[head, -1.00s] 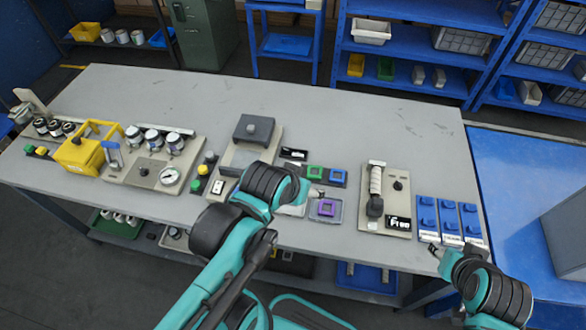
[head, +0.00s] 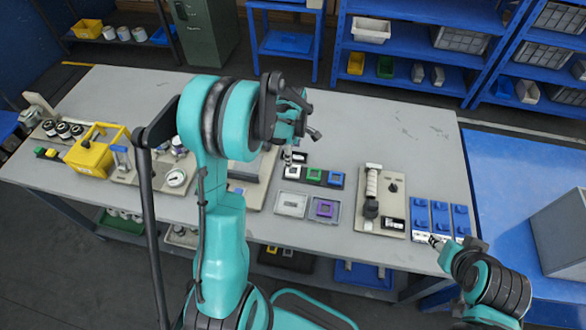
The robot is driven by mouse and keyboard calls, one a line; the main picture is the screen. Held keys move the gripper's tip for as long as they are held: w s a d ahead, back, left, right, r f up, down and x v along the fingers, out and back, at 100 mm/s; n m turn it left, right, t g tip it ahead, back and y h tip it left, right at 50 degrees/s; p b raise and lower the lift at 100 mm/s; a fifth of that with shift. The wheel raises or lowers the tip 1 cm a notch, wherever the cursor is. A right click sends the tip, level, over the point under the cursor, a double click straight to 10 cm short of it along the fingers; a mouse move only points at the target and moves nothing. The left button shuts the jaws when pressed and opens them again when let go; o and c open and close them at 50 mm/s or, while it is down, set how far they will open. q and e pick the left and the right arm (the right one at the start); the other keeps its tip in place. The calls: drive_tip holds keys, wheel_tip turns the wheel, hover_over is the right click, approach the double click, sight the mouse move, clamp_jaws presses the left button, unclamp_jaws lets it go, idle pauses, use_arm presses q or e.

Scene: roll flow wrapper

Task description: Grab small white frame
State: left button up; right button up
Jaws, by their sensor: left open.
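A small white frame (head: 293,171) with a dark centre sits at the left end of a dark strip on the table, beside a green frame (head: 314,174) and a blue frame (head: 336,178). My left gripper (head: 301,146) is above and just behind the white frame in the picture, with its fingers apart and empty. One finger lies close above the white frame's far edge; I cannot tell the height gap. My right gripper (head: 436,241) is at the front right table edge near the blue blocks; its finger opening is too small to tell.
In front of the strip lie a pale square tray (head: 291,204) and a tray with a purple frame (head: 324,208). A beige board with a roller (head: 372,184) and blue blocks (head: 440,220) stand to the right. My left arm hides part of the left-hand fixtures. The back right tabletop is clear.

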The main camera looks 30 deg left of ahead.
use_arm(q)
drive_tip(key=n, duration=0.2)
hover_over(292, 171)
drive_tip(key=shift+g, duration=0.3)
drive_tip(key=f, duration=0.5)
drive_tip(key=shift+a, duration=0.2)
wheel_tip(292, 171, down, 6)
drive_tip(key=shift+d+r+b, duration=0.1)
drive_tip(key=shift+r+b, duration=0.15)
drive_tip(key=shift+b, duration=0.65)
drive_tip(key=c, duration=1.1)
